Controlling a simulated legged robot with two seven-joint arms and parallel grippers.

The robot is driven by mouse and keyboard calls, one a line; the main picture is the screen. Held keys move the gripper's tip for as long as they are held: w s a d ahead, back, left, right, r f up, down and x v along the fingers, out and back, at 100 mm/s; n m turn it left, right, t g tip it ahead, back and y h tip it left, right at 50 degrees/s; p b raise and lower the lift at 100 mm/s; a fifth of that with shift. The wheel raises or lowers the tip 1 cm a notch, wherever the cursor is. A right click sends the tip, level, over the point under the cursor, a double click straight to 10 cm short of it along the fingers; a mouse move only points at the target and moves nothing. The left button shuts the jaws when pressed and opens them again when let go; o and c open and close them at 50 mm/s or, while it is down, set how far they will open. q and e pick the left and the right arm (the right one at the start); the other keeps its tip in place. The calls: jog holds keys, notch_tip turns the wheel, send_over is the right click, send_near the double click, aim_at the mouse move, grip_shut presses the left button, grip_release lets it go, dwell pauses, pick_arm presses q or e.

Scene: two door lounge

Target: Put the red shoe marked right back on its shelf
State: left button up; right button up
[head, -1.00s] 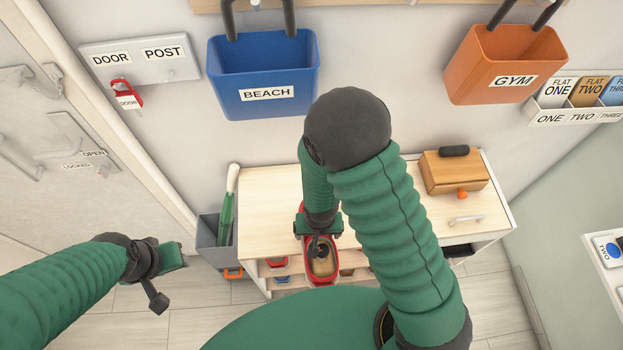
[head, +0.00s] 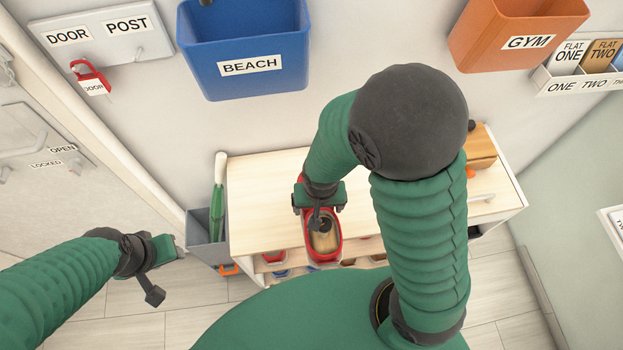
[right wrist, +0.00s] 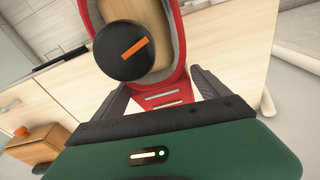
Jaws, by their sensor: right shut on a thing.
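The red shoe (head: 323,252) hangs at the front edge of the pale wooden cabinet (head: 262,190), in front of its shelves. My right gripper (head: 320,212) is shut on it. In the right wrist view the shoe (right wrist: 178,82) sits between the fingers (right wrist: 172,95), with its tan insole facing the camera; a round black part with an orange bar covers some of it. No marking on the shoe is readable. Other red shoes (head: 273,256) show on the shelf below the cabinet top, partly hidden. My left gripper (head: 172,250) is empty at the left; its fingers are unclear.
A grey bin (head: 205,238) with a green umbrella (head: 217,195) stands left of the cabinet. A wooden box (head: 481,150) sits on the cabinet's right, partly behind my right arm. Blue BEACH (head: 250,85) and orange GYM (head: 500,50) bins hang above.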

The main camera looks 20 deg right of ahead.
jog(key=w+d, duration=0.1)
jog(key=w, duration=0.5)
jog(key=w+d+f+p, duration=0.1)
jog(key=w, duration=0.3)
jog(key=shift+w+d, duration=0.1)
jog(key=shift+d, duration=0.25)
jog(key=shift+w+d+f, duration=0.1)
jog(key=shift+w+f, duration=0.05)
jog(key=shift+w, duration=0.05)
notch_tip(320, 180, down, 2)
jog(key=shift+s+f+p, duration=0.1)
jog(key=shift+f+p, duration=0.15)
jog(key=shift+p, duration=0.1)
jog(key=shift+f, duration=0.4)
jog(key=o, duration=1.7)
jog(key=shift+c, duration=0.2)
jog(key=shift+o, duration=0.4)
